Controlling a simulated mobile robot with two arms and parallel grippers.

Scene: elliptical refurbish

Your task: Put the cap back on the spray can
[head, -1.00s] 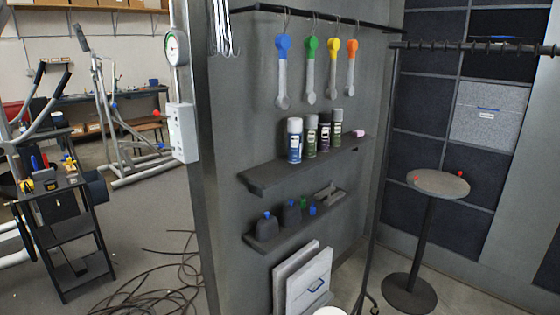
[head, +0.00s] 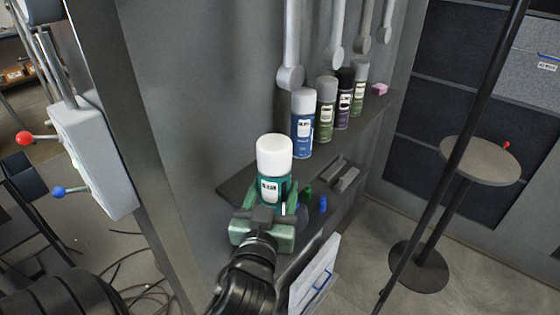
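A teal spray can (head: 270,190) with a white label is held upright at the picture's middle, in front of the shelf's near end. A white cap (head: 274,153) sits on its top; I cannot tell whether it is fully pressed down. My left gripper (head: 268,214), with a green body, is around the can's lower part and looks shut on it. The gripper hides the can's bottom. My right gripper is not in view.
The upper shelf (head: 237,188) holds a blue can (head: 303,130), several other capped cans and a pink block (head: 379,89). Small bottles stand below. A dark pole (head: 455,150) and a round table (head: 480,160) are at right.

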